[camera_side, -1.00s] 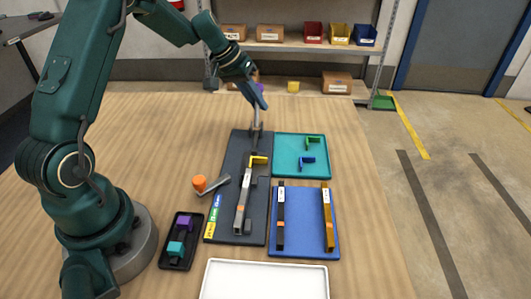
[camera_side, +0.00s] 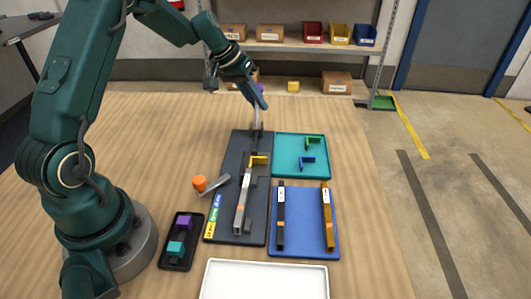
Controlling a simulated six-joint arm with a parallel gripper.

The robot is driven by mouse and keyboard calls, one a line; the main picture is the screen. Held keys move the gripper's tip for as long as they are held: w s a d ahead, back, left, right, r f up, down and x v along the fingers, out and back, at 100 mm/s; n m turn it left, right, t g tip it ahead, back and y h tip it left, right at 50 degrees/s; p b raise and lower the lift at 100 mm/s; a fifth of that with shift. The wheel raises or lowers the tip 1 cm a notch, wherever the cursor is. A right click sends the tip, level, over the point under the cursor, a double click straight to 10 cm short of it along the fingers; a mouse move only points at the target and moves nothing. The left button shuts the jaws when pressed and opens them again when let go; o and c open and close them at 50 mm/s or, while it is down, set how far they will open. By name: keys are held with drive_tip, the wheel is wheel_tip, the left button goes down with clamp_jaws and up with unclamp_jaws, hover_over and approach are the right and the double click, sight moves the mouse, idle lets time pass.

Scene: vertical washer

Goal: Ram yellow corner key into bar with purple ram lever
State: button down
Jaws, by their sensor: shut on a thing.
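The yellow corner key (camera_side: 259,160) sits at the top end of the silver-grey bar (camera_side: 242,207) on the dark fixture plate (camera_side: 225,180). One arm of the key points right; how deep it sits in the bar is too small to tell. My gripper (camera_side: 257,125) is at the far end of the plate, beyond the key, shut on the ram lever. The gripper hides most of the lever, and its purple colour cannot be made out there. A dark ram part (camera_side: 254,143) lies between the gripper and the key.
An orange-knobbed lever (camera_side: 199,183) stands left of the bar. A teal tray (camera_side: 285,142) holds green and blue keys. A blue tray (camera_side: 304,222) holds dark and gold bars. A black tray (camera_side: 180,250) holds purple and teal blocks. A white tray (camera_side: 265,280) is empty in front.

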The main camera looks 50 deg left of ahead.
drive_tip(key=shift+w+r, duration=0.2)
drive_tip(key=shift+r, duration=0.05)
drive_tip(key=shift+d+r+t+y, duration=0.2)
drive_tip(key=shift+d+t+y, duration=0.1)
drive_tip(key=shift+t, duration=0.2)
drive_tip(key=shift+s, duration=0.25)
drive_tip(key=c, duration=1.1)
unclamp_jaws()
drive_tip(key=shift+a, duration=0.1)
drive_tip(key=shift+o, duration=1.1)
drive_tip(key=shift+s+f, duration=0.1)
drive_tip(key=v, duration=0.5)
